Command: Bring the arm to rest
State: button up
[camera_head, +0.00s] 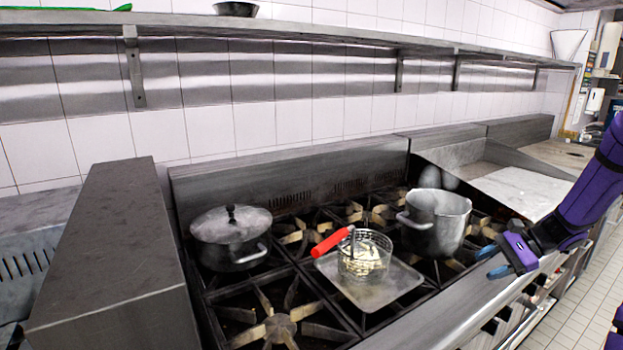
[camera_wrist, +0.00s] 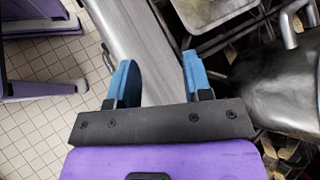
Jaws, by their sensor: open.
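My gripper (camera_head: 486,262) is at the right in the head view, on the end of my purple arm. Its blue fingers are apart with nothing between them. In the wrist view my gripper (camera_wrist: 160,82) also shows open and empty, above the stove's steel front edge (camera_wrist: 133,40). In the head view it is just right of and in front of the open steel pot (camera_head: 436,225), not visibly touching it.
A wire basket (camera_head: 366,262) with a red handle and pale food inside sits on a metal tray (camera_head: 330,268) on the stove. A lidded pot (camera_head: 232,240) stands on the left burners. A steel shelf (camera_head: 300,32) runs along the wall. Tiled floor (camera_head: 570,318) is clear at right.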

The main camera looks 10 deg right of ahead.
jog(key=s+a+r+n+g+h, duration=0.1)
jog(key=s+a+r+n+h, duration=0.25)
jog(key=a+r, duration=0.5)
jog(key=s+a+r+n+g+h, duration=0.25)
jog(key=s+a+r+n, duration=0.2)
jog(key=a+r, duration=0.35)
jog(key=s+a+r+n+t+h, duration=0.2)
jog(key=s+r+n, duration=0.2)
jog(key=s, duration=0.3)
jog(key=s+a+r+n+t+h, duration=0.2)
jog(key=s+a+r+n+t, duration=0.1)
jog(key=s, duration=0.4)
jog(key=shift+s+a+r+n, duration=0.3)
jog(key=shift+s+r+n, duration=0.1)
jog(key=shift+r, duration=0.3)
